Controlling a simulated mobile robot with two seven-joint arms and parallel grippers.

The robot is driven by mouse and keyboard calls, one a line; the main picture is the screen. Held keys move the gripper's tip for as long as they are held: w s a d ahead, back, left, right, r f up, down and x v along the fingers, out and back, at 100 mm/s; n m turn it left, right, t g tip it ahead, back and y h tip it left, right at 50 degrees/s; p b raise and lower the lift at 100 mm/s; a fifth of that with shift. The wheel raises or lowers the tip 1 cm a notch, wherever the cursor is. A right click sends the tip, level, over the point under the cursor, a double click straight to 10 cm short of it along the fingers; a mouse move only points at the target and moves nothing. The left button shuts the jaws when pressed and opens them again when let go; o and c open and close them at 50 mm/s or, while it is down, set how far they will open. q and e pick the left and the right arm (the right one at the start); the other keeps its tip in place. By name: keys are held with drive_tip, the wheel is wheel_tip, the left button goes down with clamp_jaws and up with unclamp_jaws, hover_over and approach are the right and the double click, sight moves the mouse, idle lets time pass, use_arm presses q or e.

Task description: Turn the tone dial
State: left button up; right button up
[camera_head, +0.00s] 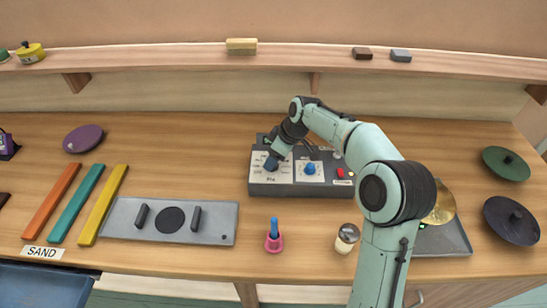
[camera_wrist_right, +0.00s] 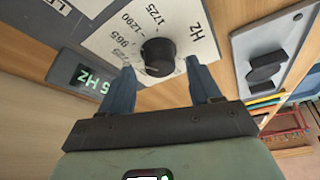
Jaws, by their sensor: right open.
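The tone dial is a round black knob (camera_wrist_right: 158,57) on a pale scale plate marked in Hz, in the right wrist view. My right gripper (camera_wrist_right: 160,66) is open, with one finger on each side of the knob. I cannot tell whether the fingers touch it. In the head view my right gripper (camera_head: 272,162) reaches down to the left plate of the grey control box (camera_head: 300,190) and hides most of the dial there. A green display (camera_wrist_right: 88,82) ending in "Hz" shows in the wrist view; its full number is hidden. My left gripper is not in view.
A blue knob (camera_head: 310,168) and a red button (camera_head: 340,172) sit right of the dial on the box. A grey plate with handles (camera_head: 120,218) lies left. A pink holder (camera_head: 274,243) and a shaker (camera_head: 346,238) stand in front.

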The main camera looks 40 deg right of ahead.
drive_tip(key=v, duration=1.2)
drive_tip(key=shift+p, duration=0.4)
idle(0.8)
